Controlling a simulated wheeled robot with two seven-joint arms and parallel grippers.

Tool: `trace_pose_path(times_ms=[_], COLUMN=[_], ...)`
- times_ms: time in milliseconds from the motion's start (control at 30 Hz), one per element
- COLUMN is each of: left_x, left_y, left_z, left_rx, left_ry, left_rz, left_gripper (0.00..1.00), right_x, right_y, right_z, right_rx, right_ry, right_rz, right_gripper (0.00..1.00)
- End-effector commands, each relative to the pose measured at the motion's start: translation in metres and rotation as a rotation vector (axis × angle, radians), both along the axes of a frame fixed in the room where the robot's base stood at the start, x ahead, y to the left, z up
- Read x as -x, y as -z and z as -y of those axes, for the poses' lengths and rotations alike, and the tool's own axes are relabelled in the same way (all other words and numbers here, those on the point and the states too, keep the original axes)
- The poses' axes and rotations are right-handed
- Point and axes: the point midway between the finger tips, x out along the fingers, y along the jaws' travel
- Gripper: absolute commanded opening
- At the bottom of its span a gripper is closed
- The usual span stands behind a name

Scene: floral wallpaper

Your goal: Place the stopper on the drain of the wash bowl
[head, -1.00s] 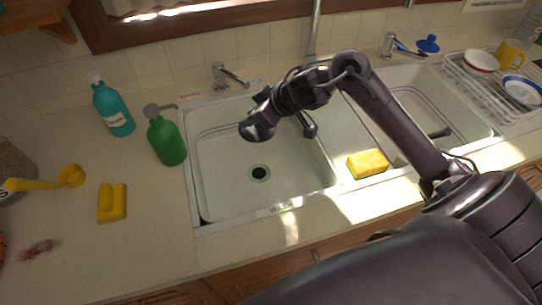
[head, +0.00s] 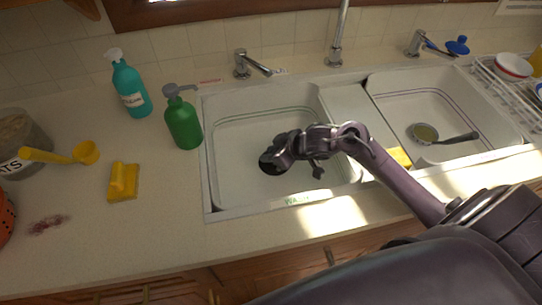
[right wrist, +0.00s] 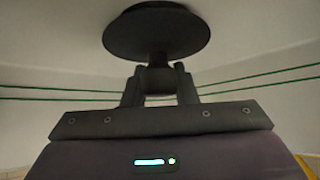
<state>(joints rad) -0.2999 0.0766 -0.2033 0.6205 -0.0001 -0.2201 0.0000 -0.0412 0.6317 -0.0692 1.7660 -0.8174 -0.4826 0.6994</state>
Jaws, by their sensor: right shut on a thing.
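The wash bowl (head: 235,185) is the left basin of the white double sink, with a green label on its front rim. My right gripper (head: 283,158) reaches down into it from the right. In the right wrist view its fingers (right wrist: 158,86) are shut on the knob of the dark round stopper (right wrist: 157,32). The stopper's dark disc (head: 268,164) shows at the gripper's tip in the head view, low over the bowl floor. The drain is hidden behind the stopper and gripper. I cannot tell whether the stopper touches the floor. My left gripper is out of view.
A green soap bottle (head: 183,124) and a teal bottle (head: 131,90) stand left of the sink. A faucet (head: 250,64) stands behind the bowl. A yellow sponge (head: 400,157) lies on the divider, partly behind my arm. The right basin (head: 455,110) holds a ladle (head: 455,138).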

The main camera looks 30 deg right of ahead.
Motion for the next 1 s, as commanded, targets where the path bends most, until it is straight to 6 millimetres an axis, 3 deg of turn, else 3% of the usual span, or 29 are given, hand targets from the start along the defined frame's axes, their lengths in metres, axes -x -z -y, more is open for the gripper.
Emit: trace_pose_path(times_ms=[100, 500, 533, 667, 1000], left_x=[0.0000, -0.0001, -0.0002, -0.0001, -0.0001], left_y=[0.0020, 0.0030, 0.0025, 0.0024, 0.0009], left_z=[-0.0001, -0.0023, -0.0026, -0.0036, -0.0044], left_rx=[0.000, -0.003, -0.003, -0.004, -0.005], left_ry=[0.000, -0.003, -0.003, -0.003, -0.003], left_rz=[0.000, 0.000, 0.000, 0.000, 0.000], left_gripper=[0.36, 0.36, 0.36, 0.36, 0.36], right_x=[0.0000, -0.0003, -0.0002, -0.0002, -0.0004], right_y=[0.0125, 0.0170, 0.0162, 0.0161, 0.0115], right_z=[-0.0001, 0.0000, 0.0000, 0.0000, 0.0000], right_rx=[-0.001, 0.001, 0.001, 0.001, 0.000], right_ry=[0.001, 0.000, 0.000, 0.000, 0.000], right_rz=[0.000, 0.002, 0.002, 0.002, 0.002], right_gripper=[0.00, 0.00, 0.30, 0.47, 0.48])
